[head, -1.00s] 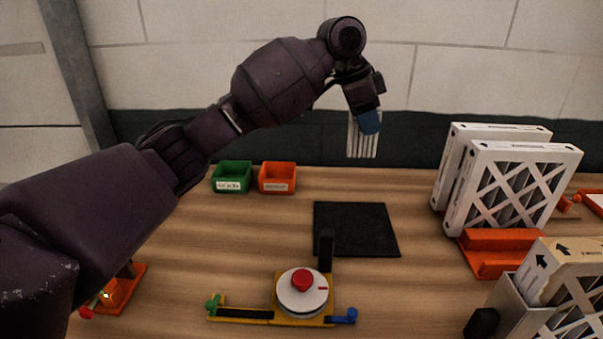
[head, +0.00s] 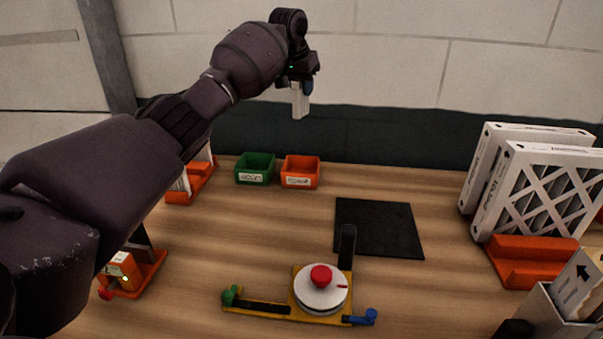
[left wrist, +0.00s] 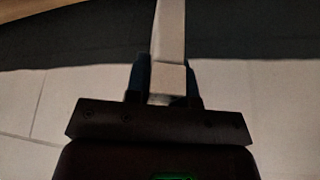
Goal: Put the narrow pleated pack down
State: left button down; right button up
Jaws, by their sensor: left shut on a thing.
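My left gripper (head: 299,88) is shut on the narrow pleated pack (head: 300,104), a slim white piece that hangs below the fingers. It is held high above the back of the table, in front of the wall. In the left wrist view the pack (left wrist: 169,40) runs away from between the blue-tipped fingers (left wrist: 165,85), seen along its narrow edge. Its pleats do not show clearly now. My right gripper is not in view.
A green bin (head: 255,169) and an orange bin (head: 300,172) stand at the back. A black mat (head: 378,228) lies bare. A dial fixture (head: 321,289) stands in front. White-framed filters (head: 545,195) stand in an orange rack (head: 530,262) at right. Another orange rack (head: 203,178) stands behind my arm.

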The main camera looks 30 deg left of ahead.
pick_arm(q)
notch_tip(320, 180, down, 20)
jog(key=shift+b, duration=1.25)
jog(key=shift+r, duration=0.1)
jog(key=c, duration=1)
grip_release()
